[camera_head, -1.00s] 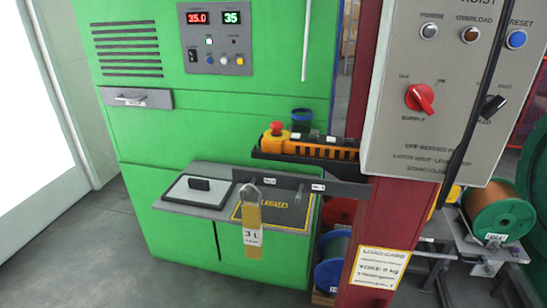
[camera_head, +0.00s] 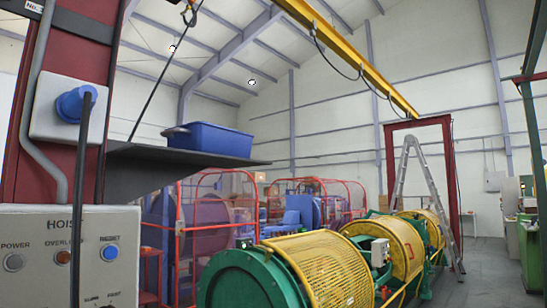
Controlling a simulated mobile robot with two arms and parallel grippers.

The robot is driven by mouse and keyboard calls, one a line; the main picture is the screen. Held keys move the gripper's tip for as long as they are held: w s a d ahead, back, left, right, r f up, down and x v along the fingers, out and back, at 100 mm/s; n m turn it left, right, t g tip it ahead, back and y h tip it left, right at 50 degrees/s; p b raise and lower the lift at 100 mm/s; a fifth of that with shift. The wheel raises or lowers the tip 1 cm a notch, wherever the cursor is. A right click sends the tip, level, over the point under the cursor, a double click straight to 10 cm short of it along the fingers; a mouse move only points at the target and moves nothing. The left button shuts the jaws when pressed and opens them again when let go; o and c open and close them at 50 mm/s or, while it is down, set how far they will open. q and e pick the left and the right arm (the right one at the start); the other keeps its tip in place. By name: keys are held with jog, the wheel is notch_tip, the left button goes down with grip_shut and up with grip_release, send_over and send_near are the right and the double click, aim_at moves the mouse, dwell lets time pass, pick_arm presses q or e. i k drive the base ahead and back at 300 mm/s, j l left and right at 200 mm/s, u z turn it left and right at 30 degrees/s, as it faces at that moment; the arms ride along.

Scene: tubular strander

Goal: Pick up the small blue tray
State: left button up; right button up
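A small blue tray (camera_head: 208,139) sits on a dark shelf (camera_head: 138,172) fixed to the dark red column at the left. A small dark object (camera_head: 175,132) shows at the tray's left end; I cannot tell if it is a handle or a separate thing. The shelf is above the hoist control box. The tray's inside is hidden from this low angle. Neither of my grippers shows in the head view.
The strander with yellow mesh guards (camera_head: 320,268) fills the lower middle. A ladder (camera_head: 425,190) stands behind it. Grey floor shows at the right.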

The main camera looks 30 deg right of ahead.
aim_at(199, 136)
jog(key=z, duration=0.55)
jog(key=u, duration=0.4)
jog(key=i+l+u, duration=0.1)
jog(key=l+u, duration=0.2)
jog(key=u, duration=0.15)
jog(key=i+l+u, duration=0.1)
jog(key=l+u, duration=0.6)
jog(key=u, duration=0.15)
jog(key=l+u, duration=0.4)
